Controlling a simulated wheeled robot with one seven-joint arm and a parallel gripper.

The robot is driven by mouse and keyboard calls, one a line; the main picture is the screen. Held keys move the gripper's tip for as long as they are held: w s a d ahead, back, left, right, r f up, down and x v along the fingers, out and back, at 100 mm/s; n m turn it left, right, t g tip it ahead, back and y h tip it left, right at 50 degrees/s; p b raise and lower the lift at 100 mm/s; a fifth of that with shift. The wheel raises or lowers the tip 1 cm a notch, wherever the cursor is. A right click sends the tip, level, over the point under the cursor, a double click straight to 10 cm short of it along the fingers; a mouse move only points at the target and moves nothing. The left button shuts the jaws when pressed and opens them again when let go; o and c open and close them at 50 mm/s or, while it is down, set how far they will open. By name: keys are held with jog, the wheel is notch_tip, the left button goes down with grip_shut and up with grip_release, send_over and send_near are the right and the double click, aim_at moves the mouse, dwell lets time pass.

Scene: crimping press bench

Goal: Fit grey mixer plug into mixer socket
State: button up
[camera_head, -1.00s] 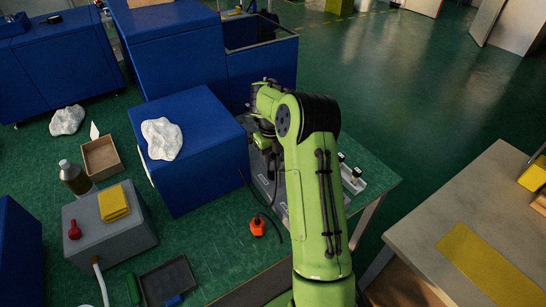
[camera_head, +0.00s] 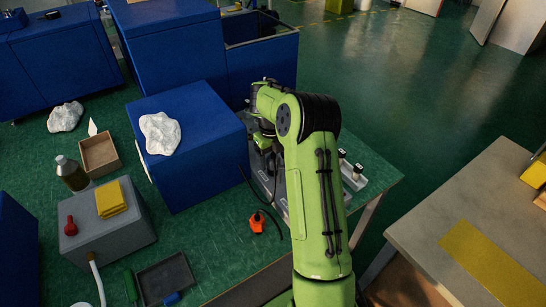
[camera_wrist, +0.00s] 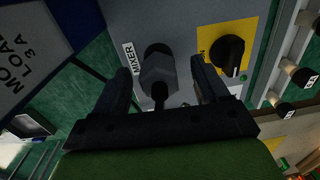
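In the wrist view the grey mixer plug (camera_wrist: 158,76) is a faceted grey body with a dark cable end toward me. It sits against the panel beside the MIXER label (camera_wrist: 129,57), over a dark round part that looks like the mixer socket (camera_wrist: 157,49). How deep it is seated cannot be seen. My gripper (camera_wrist: 161,68) has one finger on each side of the plug, with a visible gap on both sides, so it is open and not touching it. In the head view my arm hides most of the gripper and the plug.
A black knob on a yellow plate (camera_wrist: 228,52) is close to my right finger. A labelled block (camera_wrist: 22,62) stands at left. In the head view an orange connector on a cable (camera_head: 257,222) lies on the green bench, and a large blue box (camera_head: 190,150) stands left of my arm.

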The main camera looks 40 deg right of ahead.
notch_tip(320, 180, up, 16)
jog(key=p, duration=0.4)
jog(key=shift+a+p, duration=0.35)
jog(key=shift+p, duration=0.05)
jog(key=shift+f, duration=0.1)
jog(key=s+a+r+n+t+h, duration=0.25)
jog(key=s+a+r+n, duration=0.85)
jog(key=n, duration=0.6)
jog(key=s+a+f+n+t+y, duration=0.1)
jog(key=s+a+n, duration=0.4)
jog(key=s+n, duration=0.3)
jog(key=s+a+f+n+t+y+p, duration=0.1)
jog(key=s+a+n+t+y, duration=0.1)
jog(key=s+a+n, duration=0.3)
jog(key=s+n, duration=0.3)
jog(key=n, duration=0.3)
jog(key=shift+f+n, duration=0.4)
